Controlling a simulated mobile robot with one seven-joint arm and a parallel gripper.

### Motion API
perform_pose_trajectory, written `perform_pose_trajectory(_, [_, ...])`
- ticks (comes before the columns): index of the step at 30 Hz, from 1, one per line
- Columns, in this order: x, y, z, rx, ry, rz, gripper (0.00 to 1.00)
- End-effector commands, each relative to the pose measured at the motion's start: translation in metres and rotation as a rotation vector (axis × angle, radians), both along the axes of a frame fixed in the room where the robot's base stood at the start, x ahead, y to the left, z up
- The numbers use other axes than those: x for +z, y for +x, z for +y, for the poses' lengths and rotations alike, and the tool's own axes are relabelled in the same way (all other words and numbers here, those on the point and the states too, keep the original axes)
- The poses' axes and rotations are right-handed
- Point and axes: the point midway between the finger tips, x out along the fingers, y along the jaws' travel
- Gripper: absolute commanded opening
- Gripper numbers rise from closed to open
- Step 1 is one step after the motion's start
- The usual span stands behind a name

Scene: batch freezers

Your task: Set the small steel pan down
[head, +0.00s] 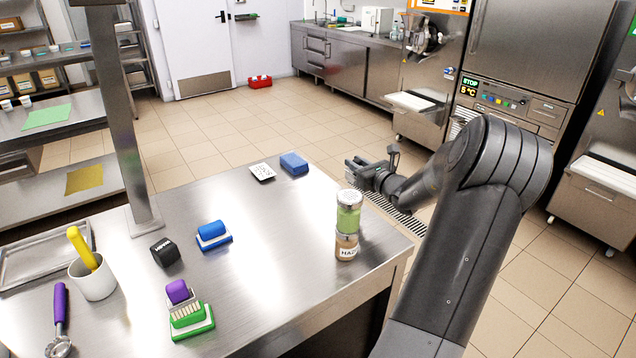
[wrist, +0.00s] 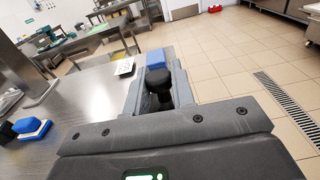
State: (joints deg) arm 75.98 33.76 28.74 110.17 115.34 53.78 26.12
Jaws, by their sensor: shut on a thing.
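My gripper (head: 358,168) is at the end of the outstretched arm, appearing past the right edge of the steel table (head: 290,225) in the head view. In the wrist view, its fingers (wrist: 160,70) are closed around a dark, rounded, handle-like piece (wrist: 158,82). I take this for the small steel pan's handle; no steel pan body can be made out in either view. Whether the held thing is over the table or the floor is unclear.
On the table, two stacked jars (head: 347,240) stand near the right edge. A blue block (head: 294,163) and a white label card (head: 262,172) lie at the far corner. Brushes (head: 190,318) and a white cup (head: 94,279) are at left. The table's middle is clear.

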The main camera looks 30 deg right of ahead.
Motion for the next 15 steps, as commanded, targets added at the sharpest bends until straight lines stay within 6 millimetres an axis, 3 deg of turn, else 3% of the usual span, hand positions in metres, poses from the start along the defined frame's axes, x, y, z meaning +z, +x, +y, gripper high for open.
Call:
perform_pose_trajectory(3, [0.002, 0.031, -0.003, 0.018, 0.003, -0.009, 0.0])
perform_pose_trajectory(6, [0.008, 0.05, -0.006, 0.025, 0.001, -0.018, 0.0])
perform_pose_trajectory(15, [0.016, 0.079, -0.007, 0.027, 0.001, -0.035, 0.0])
